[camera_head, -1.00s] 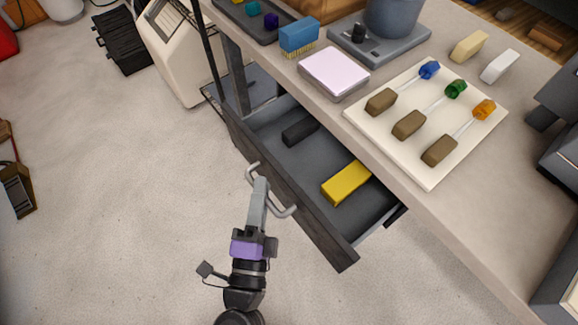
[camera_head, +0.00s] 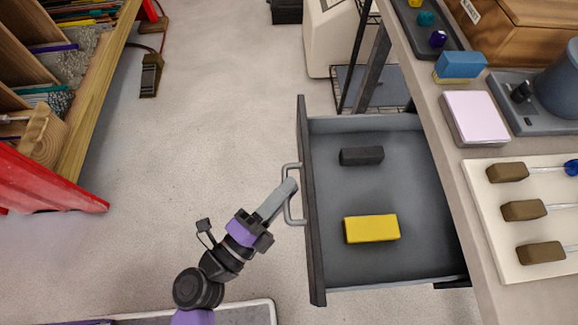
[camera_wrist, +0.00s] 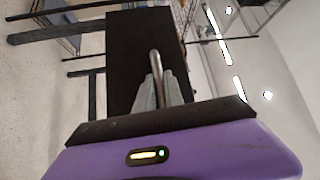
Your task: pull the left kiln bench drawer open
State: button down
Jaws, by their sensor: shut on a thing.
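The kiln bench drawer (camera_head: 390,268) stands pulled well out from under the bench top in the head view, its inside open to view. It holds a yellow block (camera_head: 371,229) and a dark block (camera_head: 361,156). Its grey bar handle (camera_head: 287,214) is on the dark front panel (camera_head: 309,235). My gripper (camera_head: 289,189) is shut on the handle. In the wrist view my gripper (camera_wrist: 160,92) has its fingers around the handle bar (camera_wrist: 155,65), in front of the dark drawer front (camera_wrist: 125,50). The fingertips' far side is hidden.
A shelf with a red edge (camera_head: 50,185) stands at the left.

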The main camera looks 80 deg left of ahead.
jog(key=c, duration=1.5)
grip_release()
jog(key=shift+o, duration=0.2)
jog(key=v, duration=0.7)
jog(key=shift+s+d+b, duration=0.3)
